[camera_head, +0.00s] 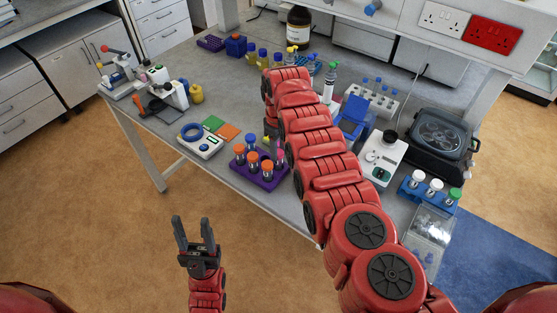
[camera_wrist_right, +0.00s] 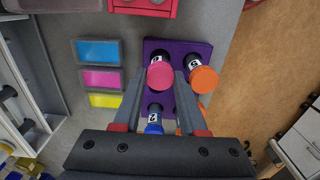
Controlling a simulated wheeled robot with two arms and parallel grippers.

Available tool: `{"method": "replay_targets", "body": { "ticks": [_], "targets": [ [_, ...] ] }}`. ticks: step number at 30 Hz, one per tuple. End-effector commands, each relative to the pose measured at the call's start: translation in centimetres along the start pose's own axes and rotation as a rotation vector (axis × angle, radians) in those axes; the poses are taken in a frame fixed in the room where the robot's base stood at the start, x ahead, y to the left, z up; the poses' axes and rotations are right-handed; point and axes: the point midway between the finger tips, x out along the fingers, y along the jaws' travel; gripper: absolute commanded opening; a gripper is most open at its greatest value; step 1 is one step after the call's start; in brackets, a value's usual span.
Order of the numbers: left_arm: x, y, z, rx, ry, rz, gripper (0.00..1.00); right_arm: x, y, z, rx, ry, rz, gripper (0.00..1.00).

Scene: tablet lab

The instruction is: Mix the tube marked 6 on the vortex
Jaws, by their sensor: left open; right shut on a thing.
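My right gripper (camera_wrist_right: 160,85) is shut on a pink-capped tube (camera_wrist_right: 160,74) at the purple rack (camera_wrist_right: 207,50). Its label carries a mark too small to read surely. I cannot tell whether the tube is lifted. Beside it are an orange-capped tube (camera_wrist_right: 204,79) and a blue-capped tube (camera_wrist_right: 154,122). In the head view the rack (camera_head: 278,181) stands at the table's front edge, and my right gripper (camera_head: 277,148) is over it, partly hidden by my arm. The vortex (camera_head: 382,160), a white box with a black cup, stands right of my arm. My left gripper (camera_head: 193,222) is open and empty, off the table.
A white device with a blue ring (camera_head: 200,145) stands left of the rack. A blue rack with white and green caps (camera_head: 428,192), a black machine (camera_head: 440,140) and a clear box (camera_head: 430,230) are at the right. A brown bottle (camera_head: 298,28) and a microscope (camera_head: 172,93) stand further back.

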Motion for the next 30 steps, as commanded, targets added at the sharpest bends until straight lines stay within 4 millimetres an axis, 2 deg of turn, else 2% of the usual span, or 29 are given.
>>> {"method": "replay_targets", "body": {
  "ticks": [11,19,30],
  "targets": [
    [0.4,0.0,-0.1,0.0,0.0,0.0,0.5,-0.5,0.0,0.0,0.0,0.0,0.0,0.05],
    [2.3,-0.1,-0.4,0.0,0.0,0.0,0.5,-2.9,0.0,0.0,0.0,0.0,0.0,0.05],
    [3.1,-0.1,-0.5,0.0,0.0,0.0,0.5,-5.8,0.0,0.0,0.0,0.0,0.0,0.05]
  ]
}}
